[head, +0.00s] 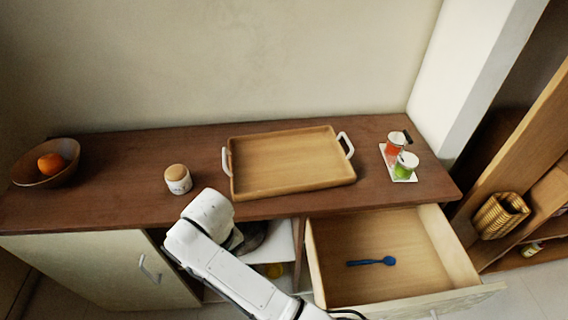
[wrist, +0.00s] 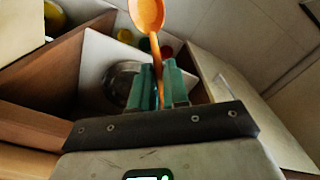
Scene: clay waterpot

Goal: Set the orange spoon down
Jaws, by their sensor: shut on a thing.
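The orange spoon (wrist: 147,14) shows in the wrist view, its bowl pointing away from the jaws at the top edge. My gripper (wrist: 162,82) is shut on the spoon's handle, with the green fingers on both sides of it. In the head view my white arm reaches to the cabinet front, left of the open drawer; the gripper and spoon are hidden there behind the arm.
The open drawer (head: 440,250) holds a blue spoon (head: 372,262). On the counter are a wooden tray (head: 290,165), a lidded jar (head: 178,180), a bowl (head: 62,177) with an orange (head: 50,163), and cups on a white board (head: 384,155). An open cabinet compartment (head: 282,240) lies beside the drawer.

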